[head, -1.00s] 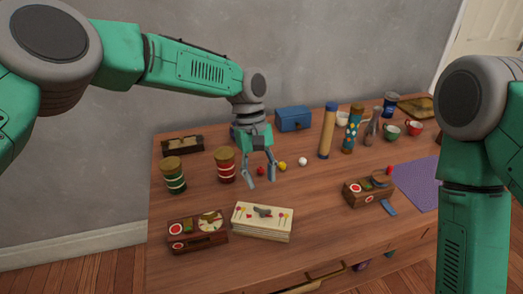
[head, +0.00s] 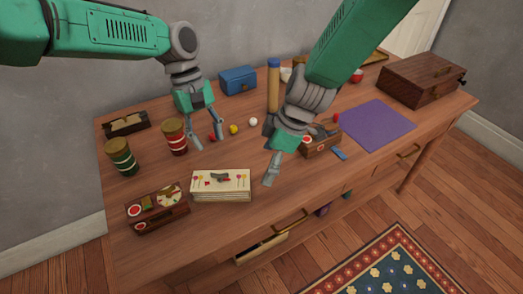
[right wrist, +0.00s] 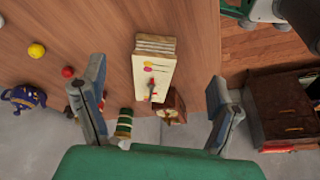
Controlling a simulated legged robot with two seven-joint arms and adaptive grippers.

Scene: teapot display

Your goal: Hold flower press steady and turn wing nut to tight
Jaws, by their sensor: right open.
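The flower press (head: 220,188) is a cream layered block with painted flowers, lying flat near the table's front edge. Its dark wing nut (head: 220,177) sits in the middle of its top. My left gripper (head: 205,139) is open and empty, behind the press and apart from it. My right gripper (head: 271,172) is to the right of the press, apart from it. In the right wrist view, my right gripper's fingers (right wrist: 157,75) are spread wide, with the press (right wrist: 149,67) in view between them and nothing held.
A brown box with a dial (head: 157,208) stands left of the press, and another box (head: 320,144) to the right. Striped jars (head: 174,137) and small balls (head: 233,129) lie behind. A purple mat (head: 377,125) is at the right. A drawer (head: 262,248) is partly open below.

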